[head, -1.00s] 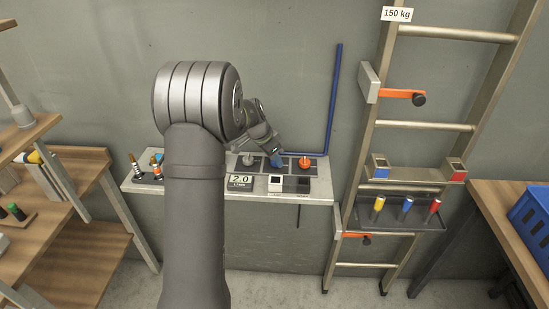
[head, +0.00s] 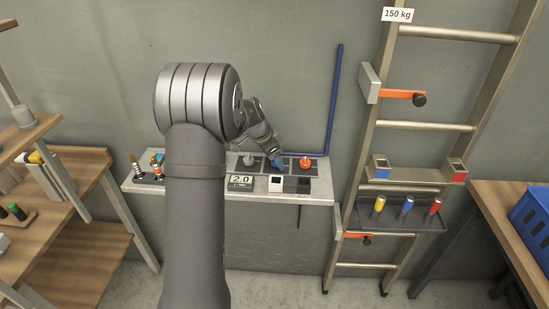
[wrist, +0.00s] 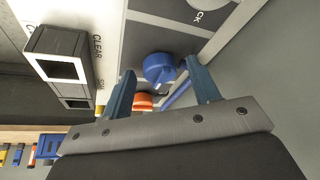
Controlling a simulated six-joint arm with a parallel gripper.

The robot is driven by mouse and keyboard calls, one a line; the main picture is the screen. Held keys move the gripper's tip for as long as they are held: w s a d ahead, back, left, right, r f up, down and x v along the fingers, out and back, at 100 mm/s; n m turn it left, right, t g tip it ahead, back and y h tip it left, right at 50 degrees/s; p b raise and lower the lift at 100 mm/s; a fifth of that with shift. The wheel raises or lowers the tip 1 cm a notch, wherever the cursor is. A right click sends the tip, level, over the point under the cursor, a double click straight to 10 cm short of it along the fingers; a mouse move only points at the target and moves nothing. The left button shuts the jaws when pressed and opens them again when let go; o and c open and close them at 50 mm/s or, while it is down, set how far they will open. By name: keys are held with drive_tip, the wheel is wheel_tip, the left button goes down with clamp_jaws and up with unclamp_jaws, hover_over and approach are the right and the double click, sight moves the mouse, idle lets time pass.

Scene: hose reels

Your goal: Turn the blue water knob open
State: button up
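The blue knob (wrist: 158,68) shows in the wrist view, a round cap on a dark panel plate. My gripper (wrist: 160,70) is open, with one blue-grey finger on each side of the knob's near side. The knob sits between or just beyond the fingertips, and I cannot tell whether either finger touches it. In the head view my gripper (head: 276,162) is over the middle of the wall shelf, and its fingers and the knob are too small to tell apart there.
An orange-red knob (head: 305,163) stands just right of my gripper on the shelf (head: 210,194). A grey knob (head: 249,160) is to the left. A "2.0" display (head: 240,180) and a white-framed box (head: 276,182) are in front. A blue pipe (head: 335,100) runs up the wall.

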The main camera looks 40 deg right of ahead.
drive_tip(key=v, duration=1.7)
drive_tip(key=shift+r, duration=0.2)
drive_tip(key=x, duration=1.7)
drive_tip(key=shift+f, duration=0.25)
drive_tip(key=shift+r, duration=0.1)
